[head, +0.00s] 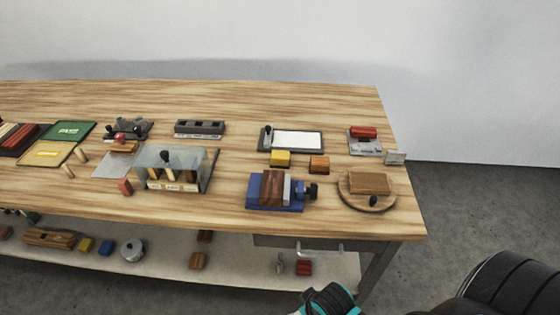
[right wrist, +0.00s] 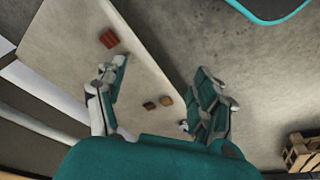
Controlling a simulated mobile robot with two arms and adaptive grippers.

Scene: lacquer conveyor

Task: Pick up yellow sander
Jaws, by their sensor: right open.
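A small yellow block (head: 280,158) sits on the wooden workbench (head: 330,105), just behind the blue vise and left of an orange block. I cannot tell from the shapes which one is the sander. My right gripper (right wrist: 160,92) is open and empty in the right wrist view, its two teal-padded fingers spread wide. It is apart from both yellow blocks. In the head view only teal and black parts of my arm show at the bottom. My left gripper is not in view.
A blue vise (head: 268,196), orange block (head: 319,165), round wooden board (head: 370,198) and clear-fronted box (head: 160,167) stand on the bench. A drawer (head: 300,245) hangs below. The lower shelf (head: 215,280) holds several small items. A wooden pallet (right wrist: 301,150) stands on the floor.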

